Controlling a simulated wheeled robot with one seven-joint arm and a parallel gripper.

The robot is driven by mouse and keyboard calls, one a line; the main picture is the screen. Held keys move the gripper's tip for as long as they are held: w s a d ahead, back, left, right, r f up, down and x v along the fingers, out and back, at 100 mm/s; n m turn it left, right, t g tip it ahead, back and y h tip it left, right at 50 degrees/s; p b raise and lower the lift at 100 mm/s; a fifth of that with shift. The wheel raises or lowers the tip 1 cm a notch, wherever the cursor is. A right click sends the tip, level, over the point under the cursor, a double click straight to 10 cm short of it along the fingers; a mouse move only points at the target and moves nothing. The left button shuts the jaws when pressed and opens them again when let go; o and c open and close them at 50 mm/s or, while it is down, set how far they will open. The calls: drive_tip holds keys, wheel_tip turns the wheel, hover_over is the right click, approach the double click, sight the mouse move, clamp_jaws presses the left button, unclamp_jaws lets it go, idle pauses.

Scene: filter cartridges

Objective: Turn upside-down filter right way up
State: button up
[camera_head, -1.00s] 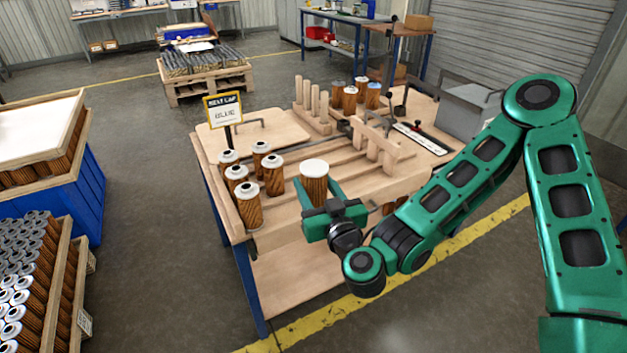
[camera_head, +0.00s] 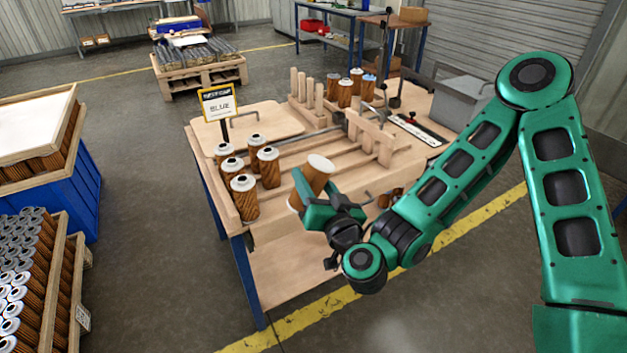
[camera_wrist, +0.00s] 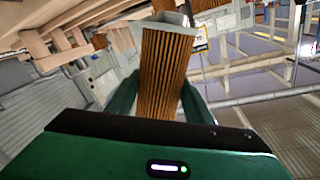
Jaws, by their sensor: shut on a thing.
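My gripper (camera_head: 315,204) is shut on a brown pleated filter (camera_head: 316,176) over the front part of the workbench. The filter is tilted, its plain pale end cap (camera_head: 321,163) leaning up and to the right in the head view. In the wrist view the pleated filter (camera_wrist: 166,70) stands between my green fingers (camera_wrist: 160,100), with a grey-white cap at the far end. Several other filters (camera_head: 245,197) stand at the bench's left side, with pale caps that have a raised neck on top. Whether the held filter clears the bench is hard to tell.
The workbench (camera_head: 275,280) carries wooden rails, a post rack (camera_head: 308,95) and a notched wooden stand (camera_head: 370,135). Capped filters (camera_head: 356,85) stand at the back. A grey bin (camera_head: 460,103) is at right.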

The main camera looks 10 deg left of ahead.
drive_tip(key=shift+m, duration=0.8)
drive_tip(key=m, duration=0.2)
drive_tip(key=shift+m, duration=0.4)
drive_tip(key=m, duration=0.3)
drive_tip(key=shift+m, duration=0.6)
drive_tip(key=m, duration=0.6)
drive_tip(key=shift+m, duration=0.4)
